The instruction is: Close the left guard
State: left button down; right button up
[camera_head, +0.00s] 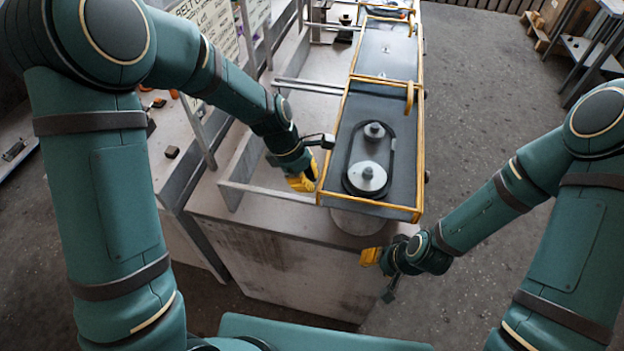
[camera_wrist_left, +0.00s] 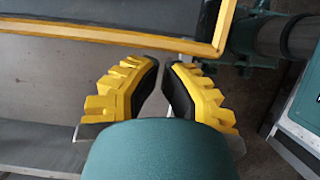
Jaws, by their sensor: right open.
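A yellow-framed guard (camera_head: 418,214) borders the near dark housing; whether it is fully closed cannot be told. A black belt (camera_head: 392,160) runs around a large pulley (camera_head: 367,178) and a small pulley (camera_head: 374,131) inside the frame. My left gripper (camera_head: 305,182) is beside the frame's near left corner. In the left wrist view, its fingers (camera_wrist_left: 163,66) have a narrow empty gap between their tips, and the yellow frame (camera_wrist_left: 110,36) crosses just beyond them. Contact cannot be told. My right gripper (camera_head: 373,258) is open, low, in front of the bench and apart from the housing.
The pale bench (camera_head: 290,262) carries the housings. A second yellow-framed housing (camera_head: 385,50) stands behind the near one. Metal rails (camera_head: 308,86) and a sign board (camera_head: 215,25) stand left. A side table (camera_head: 590,52) is at the far right.

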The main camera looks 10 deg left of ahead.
pick_arm(q)
jog(key=a+f+v, duration=0.1)
jog(key=a+v, duration=0.1)
jog(key=v, duration=0.9)
jog(key=shift+p, duration=0.4)
pick_arm(e)
jog(key=shift+a+r, duration=0.4)
jog(key=shift+r, duration=0.1)
pick_arm(q)
jog(key=shift+a, duration=0.1)
pick_arm(e)
jog(key=shift+s, duration=0.1)
